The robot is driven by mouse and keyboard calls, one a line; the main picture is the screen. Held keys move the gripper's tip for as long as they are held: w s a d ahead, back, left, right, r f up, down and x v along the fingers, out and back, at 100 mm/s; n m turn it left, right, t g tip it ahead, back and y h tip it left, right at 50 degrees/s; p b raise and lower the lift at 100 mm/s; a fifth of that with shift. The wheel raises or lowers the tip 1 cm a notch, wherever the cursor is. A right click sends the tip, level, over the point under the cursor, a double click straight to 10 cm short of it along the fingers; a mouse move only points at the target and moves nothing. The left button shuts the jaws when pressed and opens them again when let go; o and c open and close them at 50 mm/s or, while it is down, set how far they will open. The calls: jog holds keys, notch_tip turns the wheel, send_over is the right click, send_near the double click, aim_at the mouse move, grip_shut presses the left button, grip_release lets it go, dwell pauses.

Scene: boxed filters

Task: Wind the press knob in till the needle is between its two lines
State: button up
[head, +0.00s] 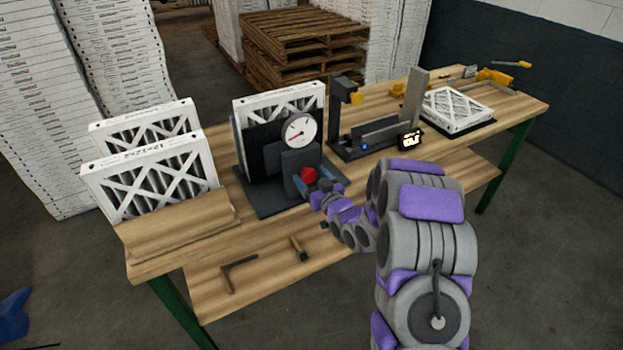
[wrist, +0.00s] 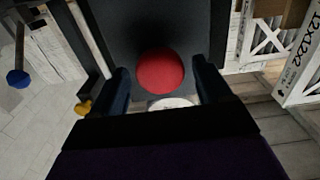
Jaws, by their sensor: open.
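The press (head: 268,195) stands on the bench with a dark base and a boxed filter (head: 290,96) upright in it. Its red knob (head: 308,175) faces my arm. The knob also shows as a red disc in the wrist view (wrist: 160,72). The white dial (head: 299,131) sits above the knob; its red needle points to the lower left. The two lines are too small to make out. My gripper (head: 318,184) is open at the knob. In the wrist view its two fingers (wrist: 163,88) stand either side of the knob, with gaps visible. The dial is mostly hidden in that view.
Two boxed filters (head: 150,176) stand at the bench's left end in a wooden holder (head: 180,226). A dark fixture (head: 345,147) and a flat-lying filter (head: 455,108) are to the right. Hand tools (head: 238,272) lie on the lower shelf. Pallets (head: 300,45) stand behind.

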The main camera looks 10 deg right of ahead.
jog(key=c, duration=1)
